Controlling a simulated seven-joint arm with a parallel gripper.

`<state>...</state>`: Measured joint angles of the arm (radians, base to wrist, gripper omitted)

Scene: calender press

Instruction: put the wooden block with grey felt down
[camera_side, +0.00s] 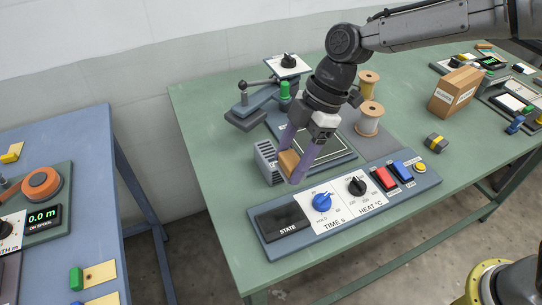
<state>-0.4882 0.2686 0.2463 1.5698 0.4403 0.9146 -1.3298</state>
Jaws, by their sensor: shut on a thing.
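The wooden block with grey felt (287,162) is an orange-brown block between the fingers of my gripper (291,167). My gripper is shut on it, with its purple fingers pointing down and to the left. The block shows near the grey finned unit (266,161), just behind the control panel. I cannot make out the grey felt, and I cannot tell whether the block touches anything below it.
The control panel (290,224) with blue and black knobs lies in front. Two spools (369,118) stand behind my gripper. A cardboard box (455,92) is at the right. A yellow-and-black block (435,143) lies on the green table (215,160). Its left part is clear.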

